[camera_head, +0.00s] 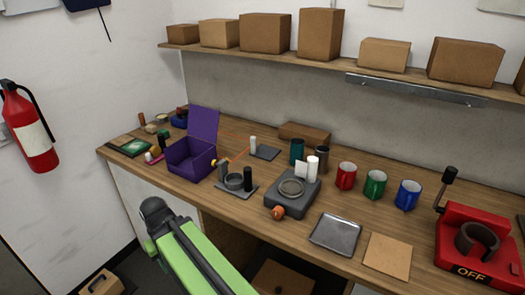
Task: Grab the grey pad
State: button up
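A flat, dark grey square pad (265,152) lies on the wooden workbench (215,213), right of the purple open box. A small white-topped cylinder (253,144) stands at its left edge. A second flat grey pad (227,190) lies nearer the front, with a dark ring (234,182) and dark cylinders on or beside it. I cannot tell which of the two is meant.
The purple box (188,158) stands left of the pads. A grey device (292,195), a metal tray (336,233), a brown square (388,256), coloured mugs (375,184) and a red press (478,245) are to the right. Cardboard boxes (265,33) line the shelf above.

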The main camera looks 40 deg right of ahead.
aim_at(266, 153)
jog(key=u, duration=0.05)
jog(key=i, duration=0.95)
jog(key=z, duration=0.05)
